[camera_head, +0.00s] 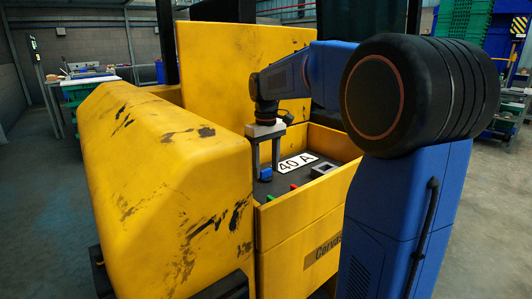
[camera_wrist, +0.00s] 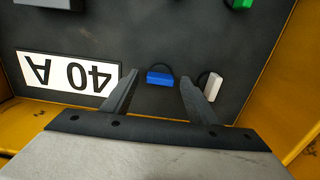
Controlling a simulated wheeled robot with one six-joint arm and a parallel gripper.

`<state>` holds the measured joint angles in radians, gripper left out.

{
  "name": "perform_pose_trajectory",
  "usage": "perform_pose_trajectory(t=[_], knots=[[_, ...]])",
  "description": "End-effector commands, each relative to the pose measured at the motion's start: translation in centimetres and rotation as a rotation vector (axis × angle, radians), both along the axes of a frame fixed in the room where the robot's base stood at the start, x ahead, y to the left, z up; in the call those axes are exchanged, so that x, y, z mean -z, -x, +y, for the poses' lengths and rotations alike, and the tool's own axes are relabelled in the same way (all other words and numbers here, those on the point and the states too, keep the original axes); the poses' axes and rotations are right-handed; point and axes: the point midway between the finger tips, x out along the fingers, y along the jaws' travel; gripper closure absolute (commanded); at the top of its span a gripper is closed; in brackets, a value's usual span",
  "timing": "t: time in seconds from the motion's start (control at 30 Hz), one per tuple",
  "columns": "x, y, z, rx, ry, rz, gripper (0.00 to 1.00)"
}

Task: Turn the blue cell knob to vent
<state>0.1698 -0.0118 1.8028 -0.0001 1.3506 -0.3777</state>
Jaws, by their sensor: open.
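The blue knob (camera_wrist: 160,78) sits on the dark panel (camera_wrist: 200,45) in the wrist view, its bar lying about level across the picture. My gripper (camera_wrist: 158,85) is open, with one finger on each side of the blue knob and a gap to both. In the head view my gripper (camera_head: 264,172) points down over the panel, and the blue knob (camera_head: 266,173) shows between its fingers. I cannot tell how far the fingertips are above the panel. No marking for vent is readable.
A white knob (camera_wrist: 214,86) is close beside the right finger. A "40 A" label (camera_wrist: 66,73) lies left. A green knob (camera_wrist: 240,3) and a grey block (camera_wrist: 45,3) are at the far edge. Yellow walls (camera_head: 165,165) enclose the panel; a red knob (camera_head: 293,187) shows near the front wall.

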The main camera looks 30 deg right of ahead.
Motion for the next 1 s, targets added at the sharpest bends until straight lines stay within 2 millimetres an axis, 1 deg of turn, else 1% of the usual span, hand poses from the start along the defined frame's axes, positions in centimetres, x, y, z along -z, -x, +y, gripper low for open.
perform_pose_trajectory(t=[0.17, 0.6, 0.8, 1.0], knots=[[-2.1, -0.1, 0.0, 0.000, 0.000, -0.003, 0.47], [-10.8, -0.1, 0.0, 0.000, 0.000, -0.003, 0.47], [-14.4, -0.1, 0.0, 0.000, 0.000, -0.003, 0.47], [-16.5, -0.1, 0.0, 0.000, 0.001, -0.002, 0.47]])
